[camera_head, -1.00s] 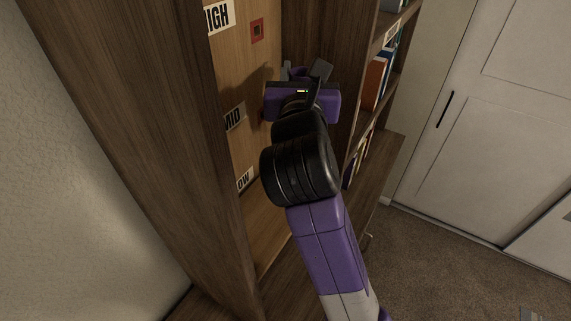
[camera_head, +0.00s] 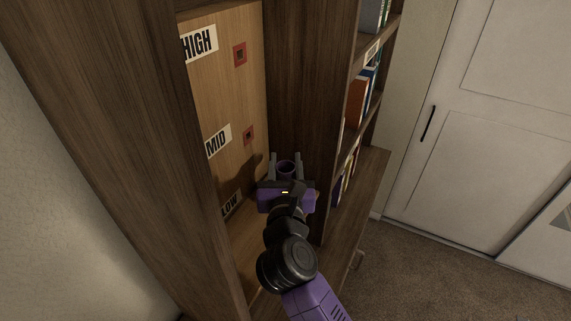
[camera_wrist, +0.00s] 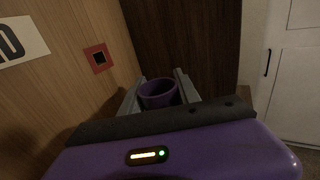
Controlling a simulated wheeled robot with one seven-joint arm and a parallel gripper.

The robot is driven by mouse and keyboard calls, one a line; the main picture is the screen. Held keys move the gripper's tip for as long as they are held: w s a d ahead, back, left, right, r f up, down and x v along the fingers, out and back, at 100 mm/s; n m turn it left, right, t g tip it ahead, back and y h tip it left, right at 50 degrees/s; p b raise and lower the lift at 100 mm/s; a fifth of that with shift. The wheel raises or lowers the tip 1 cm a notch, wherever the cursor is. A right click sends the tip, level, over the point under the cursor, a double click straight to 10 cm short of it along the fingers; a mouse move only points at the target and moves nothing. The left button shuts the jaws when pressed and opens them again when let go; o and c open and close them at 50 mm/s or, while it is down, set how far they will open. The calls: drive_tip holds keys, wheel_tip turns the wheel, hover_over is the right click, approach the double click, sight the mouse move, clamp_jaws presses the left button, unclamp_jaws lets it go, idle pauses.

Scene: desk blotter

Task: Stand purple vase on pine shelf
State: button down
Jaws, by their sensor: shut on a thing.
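The purple vase (camera_head: 286,168) is a small open-mouthed cup shape, upright as far as I can see. My gripper (camera_head: 286,161) is shut on it, with one grey finger on each side. In the wrist view the vase's round rim (camera_wrist: 158,86) shows between the fingers; its lower part is hidden behind my gripper body. The vase is inside a tall bay, below the level of the MID label. A light, pine-coloured board (camera_head: 243,238) lies at the bottom of the bay below the LOW label. I cannot tell the gap between vase and board.
The light back panel carries HIGH (camera_head: 199,43), MID (camera_head: 217,141) and LOW (camera_head: 231,205) labels and red square markers (camera_head: 239,54). Dark wooden sides flank the bay. Bookshelves with books (camera_head: 356,102) stand to the right, then a white door (camera_head: 460,130) and open carpet.

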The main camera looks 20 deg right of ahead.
drive_tip(key=shift+f, duration=0.25)
drive_tip(key=c, duration=0.9)
unclamp_jaws()
drive_tip(key=shift+r, duration=0.2)
drive_tip(key=shift+b+v, duration=1.2)
drive_tip(key=shift+v, duration=4.8)
